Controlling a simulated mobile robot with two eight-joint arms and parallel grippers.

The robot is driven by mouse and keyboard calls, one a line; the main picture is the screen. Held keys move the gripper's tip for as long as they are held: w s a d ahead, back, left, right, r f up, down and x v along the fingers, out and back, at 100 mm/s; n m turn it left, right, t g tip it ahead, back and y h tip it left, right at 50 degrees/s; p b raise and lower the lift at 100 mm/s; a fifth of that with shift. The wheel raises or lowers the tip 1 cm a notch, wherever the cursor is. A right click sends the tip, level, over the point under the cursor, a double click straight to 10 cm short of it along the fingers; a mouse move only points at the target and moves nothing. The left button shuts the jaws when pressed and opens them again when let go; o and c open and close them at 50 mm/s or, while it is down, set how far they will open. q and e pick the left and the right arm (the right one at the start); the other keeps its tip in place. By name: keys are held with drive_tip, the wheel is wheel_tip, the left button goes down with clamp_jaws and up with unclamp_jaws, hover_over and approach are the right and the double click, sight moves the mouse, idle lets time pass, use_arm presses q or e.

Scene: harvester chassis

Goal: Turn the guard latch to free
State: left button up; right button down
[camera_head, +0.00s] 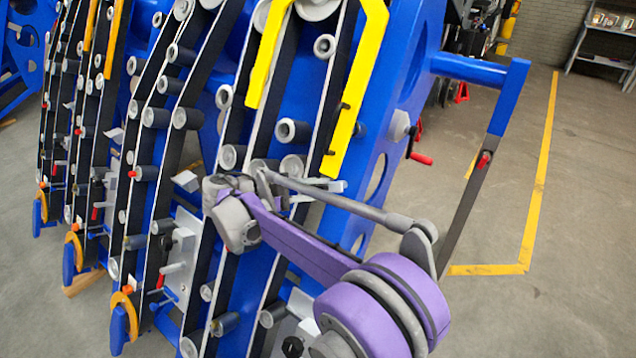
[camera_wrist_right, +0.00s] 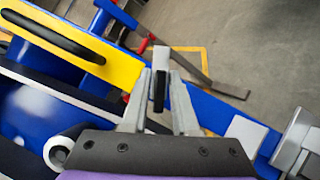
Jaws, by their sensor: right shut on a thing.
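A yellow guard (camera_head: 352,110) runs down the side of the blue chassis. Its lower end, with a black handle, also shows in the wrist view (camera_wrist_right: 118,66). My right gripper (camera_head: 338,185) is just below that end, partly hidden behind my arm in the head view. In the wrist view, my right gripper (camera_wrist_right: 160,78) is shut on a small dark tab (camera_wrist_right: 159,92), which looks like the guard latch. My left gripper is not in view.
A dark bar (camera_head: 466,212) hangs from a blue arm (camera_head: 510,90) further right. Rollers and black belts crowd the left. The floor at right is clear.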

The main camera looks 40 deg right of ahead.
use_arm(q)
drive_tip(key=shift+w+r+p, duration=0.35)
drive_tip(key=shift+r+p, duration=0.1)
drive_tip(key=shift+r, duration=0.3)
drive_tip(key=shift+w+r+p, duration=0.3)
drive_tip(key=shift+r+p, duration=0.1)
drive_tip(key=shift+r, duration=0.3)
use_arm(e)
drive_tip(key=shift+f+m+g+y, duration=0.15)
drive_tip(key=shift+m+y, duration=0.45)
drive_tip(key=shift+m, duration=0.55)
drive_tip(key=shift+r+m+g+y, duration=0.15)
drive_tip(key=shift+m+y, duration=0.45)
drive_tip(key=shift+m, duration=0.55)
drive_tip(key=shift+f, duration=0.15)
drive_tip(key=c, duration=0.9)
unclamp_jaws()
drive_tip(key=shift+a, duration=0.1)
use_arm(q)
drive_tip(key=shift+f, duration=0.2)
use_arm(e)
drive_tip(key=v, duration=1)
drive_tip(key=shift+w+a, duration=0.1)
drive_tip(key=shift+a, duration=0.2)
